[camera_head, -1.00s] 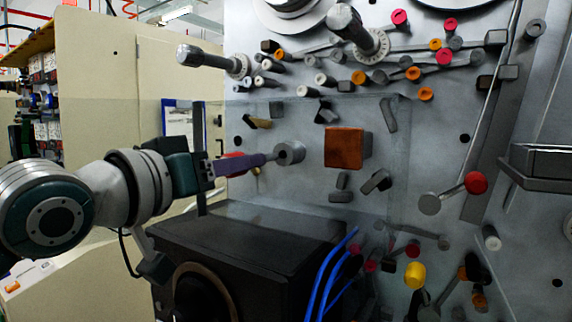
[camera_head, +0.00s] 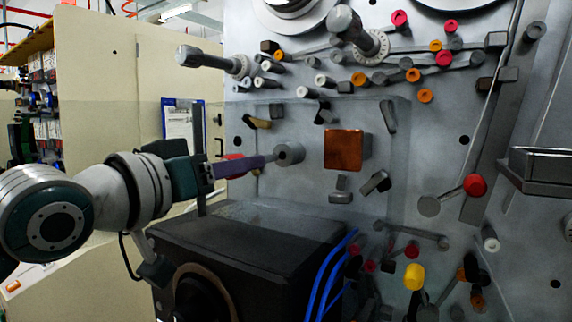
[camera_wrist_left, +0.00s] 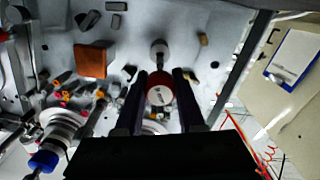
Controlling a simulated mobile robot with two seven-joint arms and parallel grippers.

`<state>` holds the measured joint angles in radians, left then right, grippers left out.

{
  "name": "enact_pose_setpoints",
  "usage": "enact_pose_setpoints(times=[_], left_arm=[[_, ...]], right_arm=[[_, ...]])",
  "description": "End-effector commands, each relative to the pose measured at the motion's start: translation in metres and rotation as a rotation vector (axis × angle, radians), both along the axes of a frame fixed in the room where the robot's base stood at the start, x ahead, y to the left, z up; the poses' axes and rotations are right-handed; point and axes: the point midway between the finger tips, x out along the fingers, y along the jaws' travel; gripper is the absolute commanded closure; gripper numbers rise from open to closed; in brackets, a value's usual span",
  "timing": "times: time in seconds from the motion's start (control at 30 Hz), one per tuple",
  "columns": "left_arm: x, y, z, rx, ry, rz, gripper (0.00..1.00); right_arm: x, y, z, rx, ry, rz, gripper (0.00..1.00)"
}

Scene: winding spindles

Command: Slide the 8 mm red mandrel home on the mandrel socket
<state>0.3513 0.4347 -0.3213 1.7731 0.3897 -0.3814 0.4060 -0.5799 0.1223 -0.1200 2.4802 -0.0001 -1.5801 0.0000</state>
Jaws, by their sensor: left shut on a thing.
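The red mandrel (camera_head: 233,158) shows partly behind my left gripper (camera_head: 262,162) in the head view. My left gripper is shut on it, with long purple-grey fingers reaching right toward the panel. In the left wrist view the mandrel's round end, red with a pale face (camera_wrist_left: 160,91), sits between the two dark fingers (camera_wrist_left: 161,76). The mandrel socket seems to be the grey round post (camera_head: 290,154) on the panel, just right of the fingertips; it also shows beyond the mandrel in the wrist view (camera_wrist_left: 158,50). Whether mandrel and socket touch is hidden. My right gripper is not in view.
An orange-brown block (camera_head: 344,149) stands on the panel right of the socket. A black box (camera_head: 240,235) with blue cables (camera_head: 325,275) lies below. Several rollers and levers crowd the panel's top and right.

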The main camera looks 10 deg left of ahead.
Motion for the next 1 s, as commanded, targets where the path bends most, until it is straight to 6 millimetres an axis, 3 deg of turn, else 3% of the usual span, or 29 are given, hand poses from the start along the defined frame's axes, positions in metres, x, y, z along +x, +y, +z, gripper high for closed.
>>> enact_pose_setpoints(times=[1.0], left_arm=[[-0.0001, -0.0004, 0.0005, -0.001, 0.0, -0.001, 1.0]], right_arm=[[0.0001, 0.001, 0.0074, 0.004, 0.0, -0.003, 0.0]])
